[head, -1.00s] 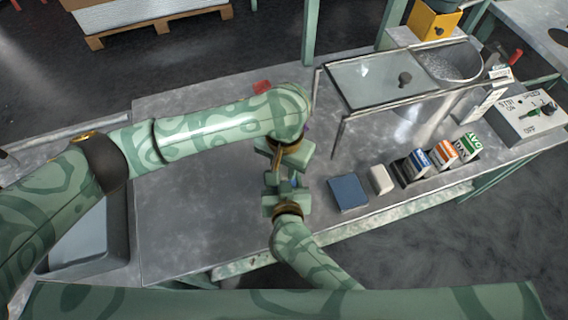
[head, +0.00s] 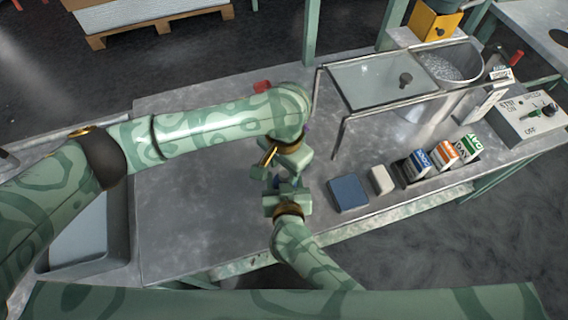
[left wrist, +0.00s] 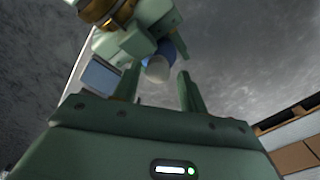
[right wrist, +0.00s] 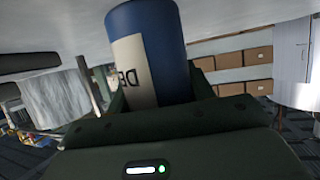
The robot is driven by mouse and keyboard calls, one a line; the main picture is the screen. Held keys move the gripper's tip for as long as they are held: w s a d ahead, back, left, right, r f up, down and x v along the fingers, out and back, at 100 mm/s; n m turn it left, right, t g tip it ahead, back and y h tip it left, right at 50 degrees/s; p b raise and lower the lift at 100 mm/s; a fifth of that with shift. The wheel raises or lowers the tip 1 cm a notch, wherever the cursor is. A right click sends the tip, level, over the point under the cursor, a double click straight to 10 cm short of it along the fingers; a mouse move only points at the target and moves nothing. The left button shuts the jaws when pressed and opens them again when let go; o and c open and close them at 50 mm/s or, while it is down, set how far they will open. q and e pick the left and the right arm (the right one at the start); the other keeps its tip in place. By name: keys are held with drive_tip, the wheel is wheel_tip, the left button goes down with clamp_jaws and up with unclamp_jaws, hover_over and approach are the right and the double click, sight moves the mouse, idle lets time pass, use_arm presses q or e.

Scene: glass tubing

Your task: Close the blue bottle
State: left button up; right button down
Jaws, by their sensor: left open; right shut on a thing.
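The blue bottle (right wrist: 150,40) stands large in the right wrist view, with a pale label bearing dark letters. My right gripper (right wrist: 160,92) is shut on it. In the left wrist view the bottle (left wrist: 177,46) shows its blue side and a rounded whitish end (left wrist: 158,68) facing my left gripper. I cannot tell whether that end is a cap. My left gripper (left wrist: 160,88) is open, its fingers to either side of the whitish end, with a gap visible on the right. In the head view the left gripper (head: 277,170) is just beyond the right gripper (head: 286,188), mostly hiding the bottle.
A blue box (head: 348,192) and a white block (head: 381,179) lie to the right on the metal bench (head: 200,215). Several small cartons (head: 443,152) stand farther right, near a glass-topped frame (head: 375,82). A red item (head: 262,86) lies behind my left arm. The bench's left part is clear.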

use_arm(q)
drive_tip(key=shift+s+r, duration=0.1)
drive_tip(key=shift+r, duration=2.1)
wheel_tip(320, 180, up, 4)
drive_tip(key=n, duration=0.3)
drive_tip(key=shift+f, duration=0.2)
drive_tip(key=shift+c, duration=0.2)
drive_tip(key=shift+f, duration=4.05)
